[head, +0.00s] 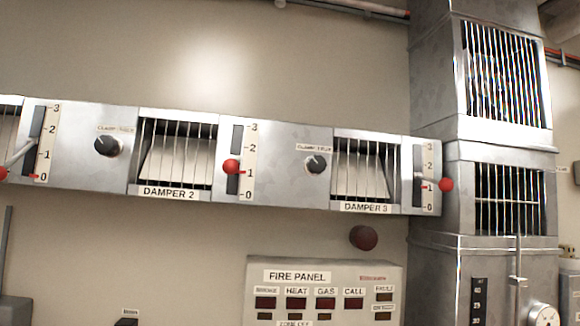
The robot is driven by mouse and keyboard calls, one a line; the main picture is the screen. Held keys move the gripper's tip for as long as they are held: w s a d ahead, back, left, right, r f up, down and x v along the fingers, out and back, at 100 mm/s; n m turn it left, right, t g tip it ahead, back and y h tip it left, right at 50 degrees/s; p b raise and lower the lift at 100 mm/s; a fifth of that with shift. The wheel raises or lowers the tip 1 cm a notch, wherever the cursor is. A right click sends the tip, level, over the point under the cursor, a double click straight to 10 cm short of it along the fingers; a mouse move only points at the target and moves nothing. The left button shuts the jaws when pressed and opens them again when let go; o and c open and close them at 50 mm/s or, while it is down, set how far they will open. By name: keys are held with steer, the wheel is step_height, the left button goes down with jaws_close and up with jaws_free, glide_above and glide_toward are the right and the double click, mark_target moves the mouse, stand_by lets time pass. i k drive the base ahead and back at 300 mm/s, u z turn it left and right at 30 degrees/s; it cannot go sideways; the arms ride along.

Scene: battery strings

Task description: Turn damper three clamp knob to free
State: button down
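The damper three clamp knob (316,163) is a round black knob on the grey duct face, just left of the grille marked DAMPER 3 (362,170). A small label strip (314,148) sits above it, too small to read surely. A pale mark on the knob seems to point to the upper left; I cannot tell the setting for sure. The damper three lever has a red ball (446,185) at the right end of the duct, near 1 on its 0 to 3 scale (429,180). My gripper is not in view.
Below are a dark red round thing (363,237) and the FIRE PANEL (325,276). A metal column (432,130) stands at right.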

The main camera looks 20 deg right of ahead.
mark_target(317, 164)
steer(key=k, duration=0.65)
steer(key=z, duration=0.6)
steer(key=i, duration=1.7)
steer(key=u, duration=0.3)
